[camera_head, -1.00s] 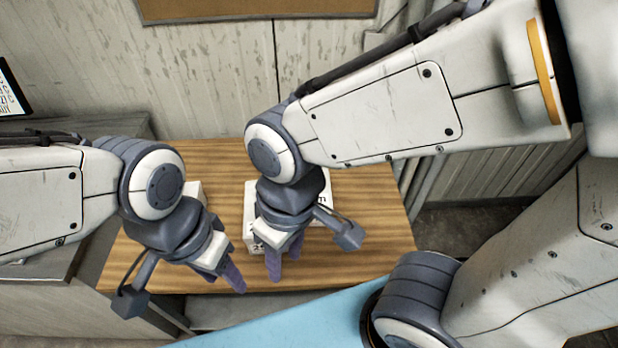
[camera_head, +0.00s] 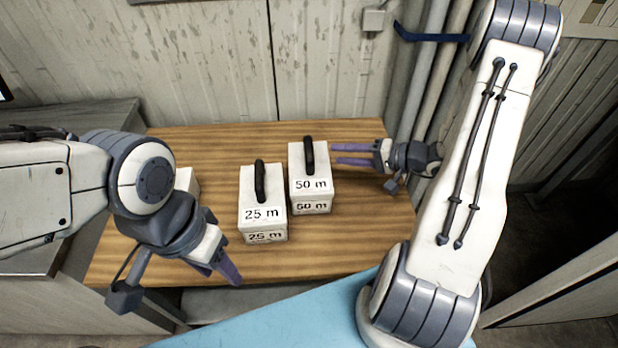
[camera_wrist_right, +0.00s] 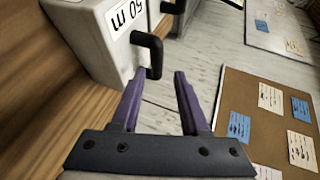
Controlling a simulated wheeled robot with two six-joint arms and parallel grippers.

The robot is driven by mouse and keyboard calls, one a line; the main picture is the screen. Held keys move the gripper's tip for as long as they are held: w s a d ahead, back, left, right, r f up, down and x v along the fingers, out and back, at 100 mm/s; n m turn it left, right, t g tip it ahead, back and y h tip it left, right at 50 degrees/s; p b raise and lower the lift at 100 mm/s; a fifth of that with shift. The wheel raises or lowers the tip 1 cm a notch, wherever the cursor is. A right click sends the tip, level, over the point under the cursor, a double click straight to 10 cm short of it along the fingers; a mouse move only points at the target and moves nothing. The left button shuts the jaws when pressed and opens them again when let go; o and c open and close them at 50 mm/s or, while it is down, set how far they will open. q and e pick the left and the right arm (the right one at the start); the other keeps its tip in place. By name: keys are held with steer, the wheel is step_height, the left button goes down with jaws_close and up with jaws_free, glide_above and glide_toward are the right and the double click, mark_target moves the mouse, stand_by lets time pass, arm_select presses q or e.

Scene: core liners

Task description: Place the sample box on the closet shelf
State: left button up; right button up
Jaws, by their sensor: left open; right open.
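Two white sample boxes with black top handles stand upright on the wooden table (camera_head: 220,140): the box marked 25 m (camera_head: 263,215) and, to its right and slightly farther back, the box marked 50 m (camera_head: 311,190). A third white box (camera_head: 187,182) is mostly hidden behind my left arm. My right gripper (camera_head: 336,154) is open and empty just right of the 50 m box, its purple fingers pointing left. In the right wrist view, the 50 m box (camera_wrist_right: 90,45) and its handle (camera_wrist_right: 150,50) are ahead of the open fingers (camera_wrist_right: 158,78). My left gripper (camera_head: 222,275) is open and empty, left of and in front of the 25 m box.
A grey cabinet (camera_head: 85,130) stands at the left. A wall and vertical pipes (camera_head: 425,75) are behind the table. A light blue surface (camera_head: 270,318) lies in front. A brown notice board (camera_wrist_right: 265,115) with papers shows in the right wrist view.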

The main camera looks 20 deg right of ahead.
mark_target(313, 154)
steer(key=p+x, duration=0.1)
steer(key=x, duration=0.4)
steer(key=shift+d+f, duration=0.1)
steer(key=shift+d, duration=0.1)
steer(key=shift+w+a+p, duration=0.25)
steer(key=shift+a+p, duration=0.05)
steer(key=shift+p, duration=0.25)
steer(key=p+x, duration=0.1)
steer(key=x, duration=0.1)
steer(key=p+x, duration=0.1)
steer(key=shift+a+f, duration=0.35)
steer(key=shift+w+a+f, duration=0.2)
steer(key=shift+w+a, duration=0.05)
steer(key=shift+w, duration=0.15)
jaws_close()
